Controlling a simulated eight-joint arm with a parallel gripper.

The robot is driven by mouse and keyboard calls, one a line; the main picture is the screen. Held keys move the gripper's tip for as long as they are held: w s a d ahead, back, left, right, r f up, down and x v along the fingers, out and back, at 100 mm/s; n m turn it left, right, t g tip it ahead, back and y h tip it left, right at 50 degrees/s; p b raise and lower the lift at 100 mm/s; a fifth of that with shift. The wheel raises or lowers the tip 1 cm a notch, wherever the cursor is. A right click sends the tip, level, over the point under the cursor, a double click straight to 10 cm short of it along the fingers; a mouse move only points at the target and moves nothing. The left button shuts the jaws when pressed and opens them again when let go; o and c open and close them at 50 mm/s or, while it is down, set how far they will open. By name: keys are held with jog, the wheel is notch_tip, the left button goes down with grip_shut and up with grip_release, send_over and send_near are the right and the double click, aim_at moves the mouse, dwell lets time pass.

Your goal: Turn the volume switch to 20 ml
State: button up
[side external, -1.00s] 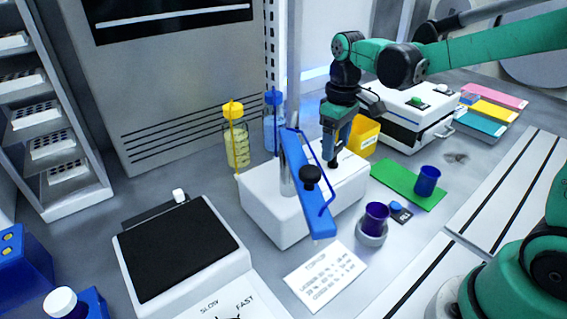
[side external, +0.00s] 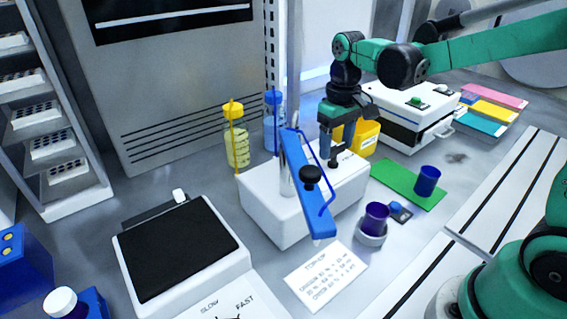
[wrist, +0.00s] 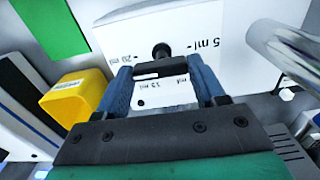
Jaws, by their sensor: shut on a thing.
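The white dispenser box (side external: 270,208) stands mid-table with a blue lever arm (side external: 305,190) on top. Its black volume switch (wrist: 161,50) shows in the wrist view, with its round end just beyond my fingertips. My gripper (side external: 335,156) points down over the right part of the box top. In the wrist view my gripper (wrist: 158,70) is shut on the switch, one blue finger on each side. The "20 ml" mark (wrist: 117,55) is left of the switch, "5 ml" (wrist: 203,45) is right, and "15 ml" (wrist: 158,85) lies between the fingers. The fingers partly hide the switch.
A yellow bin (side external: 366,137) stands close behind my gripper. A metal post (wrist: 295,50) rises near it on the right in the wrist view. A green mat (side external: 395,180), a blue cup (side external: 427,181) and a purple cup (side external: 376,217) are right of the box. A printed card (side external: 326,275) lies in front.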

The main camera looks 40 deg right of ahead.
aim_at(336, 147)
jog(key=o, duration=1.3)
jog(key=shift+r, duration=2.8)
jog(key=shift+s, duration=0.1)
jog(key=s+a+f+t, duration=0.1)
jog(key=s+t, duration=0.1)
jog(key=s+a+f+t, duration=0.1)
jog(key=s+t, duration=0.1)
jog(key=s+a+f+t, duration=0.1)
jog(key=s+a+t, duration=0.1)
jog(key=s+t, duration=0.1)
